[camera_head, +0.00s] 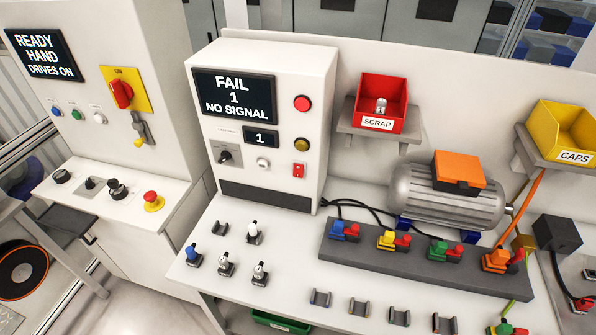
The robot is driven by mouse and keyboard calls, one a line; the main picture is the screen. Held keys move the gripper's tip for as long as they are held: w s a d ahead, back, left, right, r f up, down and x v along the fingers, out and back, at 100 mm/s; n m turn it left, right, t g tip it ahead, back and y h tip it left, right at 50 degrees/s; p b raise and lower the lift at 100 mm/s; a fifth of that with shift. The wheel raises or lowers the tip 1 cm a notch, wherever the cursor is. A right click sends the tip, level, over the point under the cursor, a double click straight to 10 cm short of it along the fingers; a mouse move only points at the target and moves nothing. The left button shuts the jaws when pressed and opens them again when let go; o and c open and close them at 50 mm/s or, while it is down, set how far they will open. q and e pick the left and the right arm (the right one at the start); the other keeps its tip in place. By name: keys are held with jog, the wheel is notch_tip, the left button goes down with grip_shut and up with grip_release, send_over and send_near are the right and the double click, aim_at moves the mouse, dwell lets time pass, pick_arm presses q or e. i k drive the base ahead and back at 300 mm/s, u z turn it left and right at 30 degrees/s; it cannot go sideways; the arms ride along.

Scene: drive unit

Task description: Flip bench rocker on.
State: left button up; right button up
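A small red rocker switch (298,170) sits low on the right of the front of the white test box (262,105), which stands on the bench. I take it to be the bench rocker. It is too small to tell which side is pressed, and it shows no clear glow. The box's screen (234,95) is lit and reads "FAIL 1 NO SIGNAL". A small display (260,138) below it reads 1. Neither of my grippers is in view, and nothing touches the rocker.
A red lamp or button (302,103), an amber one (301,144) and a black selector (225,155) share the box front. Plugs (194,255) stand before it. A motor (445,194), connector block (400,257) and scrap bin (381,102) are right. A control cabinet (120,60) is left.

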aim_at(298, 169)
jog(key=u, duration=0.3)
jog(key=k, duration=0.8)
jog(key=u, duration=0.65)
jog(key=k, duration=0.55)
jog(key=u, duration=0.5)
jog(key=i, duration=1.35)
jog(key=z, duration=0.9)
